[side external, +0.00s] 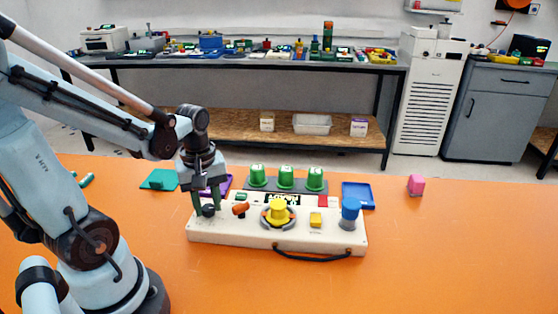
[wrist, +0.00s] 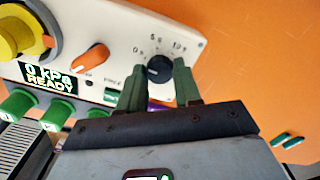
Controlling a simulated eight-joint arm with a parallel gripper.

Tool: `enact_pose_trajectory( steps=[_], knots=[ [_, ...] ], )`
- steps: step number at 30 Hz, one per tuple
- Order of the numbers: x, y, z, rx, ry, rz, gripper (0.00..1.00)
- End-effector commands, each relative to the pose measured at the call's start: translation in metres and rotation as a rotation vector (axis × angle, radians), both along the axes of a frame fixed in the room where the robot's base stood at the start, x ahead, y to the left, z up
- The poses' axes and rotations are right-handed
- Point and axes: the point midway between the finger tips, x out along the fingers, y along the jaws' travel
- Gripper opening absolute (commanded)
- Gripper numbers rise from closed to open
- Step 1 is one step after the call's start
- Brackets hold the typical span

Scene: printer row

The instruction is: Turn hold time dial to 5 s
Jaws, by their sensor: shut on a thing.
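The hold time dial (wrist: 158,71) is a small black knob at one end of the white control panel (wrist: 115,28). Printed marks 0 s, 5 s and 10 s lie around it, with 5 s in the middle. I cannot tell which mark its pointer faces. My gripper (wrist: 158,64) has its green fingers shut on the dial, one on each side. In the side view my gripper (side external: 206,202) reaches down from above onto the dial (side external: 208,211) at the panel's left end.
Beside the dial are an orange knob (wrist: 90,57), a yellow knob (wrist: 15,32) in a grey ring, and a display (wrist: 48,78) reading 0 kPa READY. Green cups (side external: 286,177) stand behind the panel, and a blue knob (side external: 350,209) is at its right. The orange table is clear in front.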

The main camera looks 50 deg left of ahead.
Motion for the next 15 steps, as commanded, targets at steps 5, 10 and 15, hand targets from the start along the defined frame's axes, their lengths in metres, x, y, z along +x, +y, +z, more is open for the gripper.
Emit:
enact_pose_trajectory(
  steps=[5,10,15],
  knots=[
    [0.0003,-0.0001,0.0000,0.000,0.001,-0.100,0.03],
    [0.0004,-0.0001,-0.0001,0.001,0.001,-0.243,0.03],
    [0.0005,-0.0001,-0.0001,0.001,0.001,-0.405,0.03]
  ],
)
